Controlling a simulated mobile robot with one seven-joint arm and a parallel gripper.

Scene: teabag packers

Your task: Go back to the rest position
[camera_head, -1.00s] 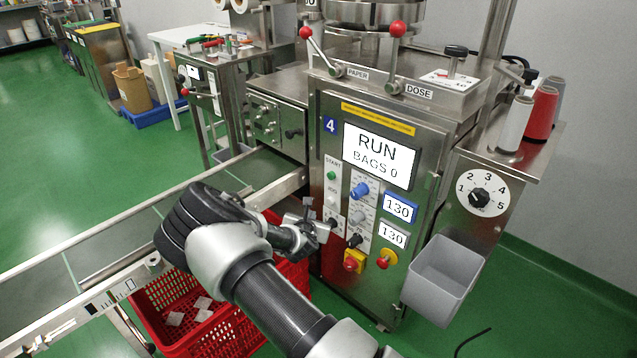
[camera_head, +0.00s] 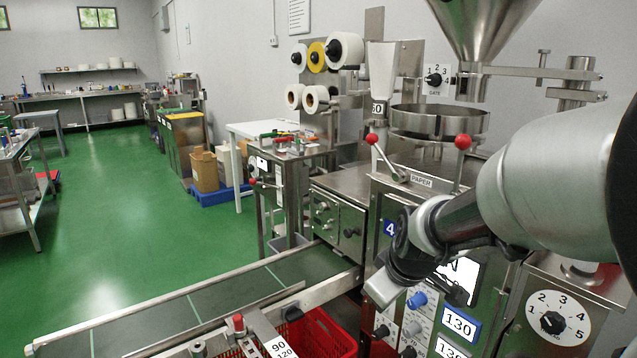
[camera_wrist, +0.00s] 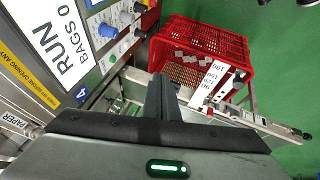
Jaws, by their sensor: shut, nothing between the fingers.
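My gripper (camera_wrist: 161,98) is shut and empty in the wrist view, its dark fingers together. It hangs in free air beside the packer's front panel, above the conveyor's end. In the head view my arm comes in from the right and crosses in front of the packer (camera_head: 345,190). It hides much of the run display (camera_head: 470,275). In the wrist view the display (camera_wrist: 65,42) reads RUN, BAGS 0, with the knobs and buttons beside it. The gripper is apart from the panel and touches nothing that I can see.
A red crate (camera_wrist: 237,45) with several white bags stands on the floor below. A conveyor (camera_head: 215,300) runs out to the left. The packer's red-balled levers (camera_head: 463,142) and hopper (camera_head: 485,30) are close to my arm. The green floor (camera_head: 130,230) at left is open.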

